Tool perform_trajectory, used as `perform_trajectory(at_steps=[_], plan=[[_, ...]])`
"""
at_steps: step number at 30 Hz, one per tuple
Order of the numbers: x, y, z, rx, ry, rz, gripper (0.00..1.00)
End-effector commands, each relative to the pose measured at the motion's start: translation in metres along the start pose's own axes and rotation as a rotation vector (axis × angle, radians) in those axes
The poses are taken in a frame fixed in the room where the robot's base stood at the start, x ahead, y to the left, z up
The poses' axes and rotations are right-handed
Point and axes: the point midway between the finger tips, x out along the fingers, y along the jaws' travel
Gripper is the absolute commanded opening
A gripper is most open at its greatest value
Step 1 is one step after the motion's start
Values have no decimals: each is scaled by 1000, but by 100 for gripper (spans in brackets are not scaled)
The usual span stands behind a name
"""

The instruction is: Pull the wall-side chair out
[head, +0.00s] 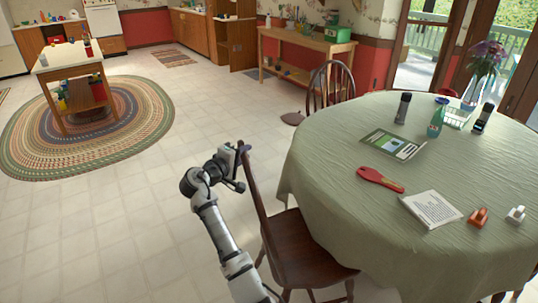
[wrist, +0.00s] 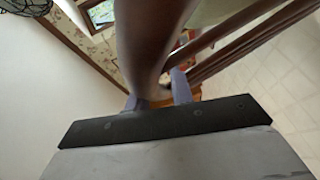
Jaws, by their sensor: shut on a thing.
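A dark brown wooden chair (head: 300,248) stands at the near left side of the round table (head: 330,190), its seat partly under the green cloth. My gripper (head: 243,150) is at the top of its backrest post, on the left side. In the wrist view my gripper (wrist: 160,92) has a finger on each side of the brown post (wrist: 152,40), shut on it. A second spindle-back chair (head: 330,84) stands at the table's far side, near the wall bench. Its lower part is hidden by the table.
Open tiled floor (head: 130,225) lies left of the held chair. A wooden bench (head: 305,48) stands along the back wall. A small kitchen cart (head: 72,68) stands on an oval braided rug (head: 120,140).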

Motion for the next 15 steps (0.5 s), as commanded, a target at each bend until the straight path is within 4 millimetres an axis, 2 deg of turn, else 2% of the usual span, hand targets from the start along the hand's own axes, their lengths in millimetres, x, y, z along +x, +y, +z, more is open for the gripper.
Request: perform_trajectory(at_steps=[1, 6, 15], plan=[[-17, -8, -18, -4, 12, -3, 0], [-55, -18, -53, -3, 9, -3, 0], [-103, -31, -97, -4, 6, -3, 0]])
